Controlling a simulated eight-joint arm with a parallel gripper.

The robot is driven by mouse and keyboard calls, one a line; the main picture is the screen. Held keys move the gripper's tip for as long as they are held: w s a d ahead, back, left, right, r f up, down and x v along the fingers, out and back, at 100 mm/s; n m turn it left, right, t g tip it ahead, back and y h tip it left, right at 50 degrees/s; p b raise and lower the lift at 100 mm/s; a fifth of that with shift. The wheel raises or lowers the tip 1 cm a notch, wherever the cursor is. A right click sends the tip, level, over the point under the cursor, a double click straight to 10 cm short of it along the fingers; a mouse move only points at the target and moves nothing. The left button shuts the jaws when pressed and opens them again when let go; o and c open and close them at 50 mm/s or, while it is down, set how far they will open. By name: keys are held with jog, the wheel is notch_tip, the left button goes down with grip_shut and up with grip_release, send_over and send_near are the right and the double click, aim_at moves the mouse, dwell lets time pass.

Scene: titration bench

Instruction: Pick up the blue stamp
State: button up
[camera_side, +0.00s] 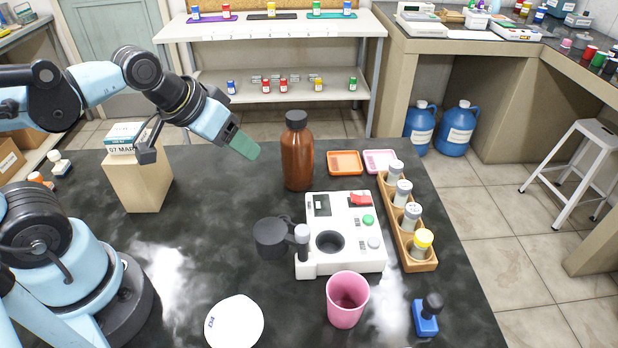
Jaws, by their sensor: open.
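The blue stamp (425,317), with a blue block base and a black knob handle, stands upright on the dark table near the front right edge. My gripper (238,139), with a green tip, hangs above the back left of the table, left of the brown bottle. It is open, holds nothing I can see, and is far from the stamp. Its fingers show only partly from this side.
A pink cup (347,300) stands just left of the stamp. A white device (340,262), a wooden rack (420,262) of capped vials and a tall brown bottle (297,155) stand behind. A white round item (234,323) lies at the front.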

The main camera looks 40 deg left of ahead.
jog(key=w+d+n+g+h, duration=0.2)
jog(key=w+d+n+h, duration=0.15)
jog(key=d, duration=0.35)
jog(key=n+g+h, duration=0.8)
jog(key=n+g, duration=0.1)
jog(key=g, duration=0.2)
send_near(436, 298)
jog(key=shift+m, duration=0.25)
jog(key=x, duration=1)
jog(key=shift+f, duration=0.45)
jog(key=c, duration=1)
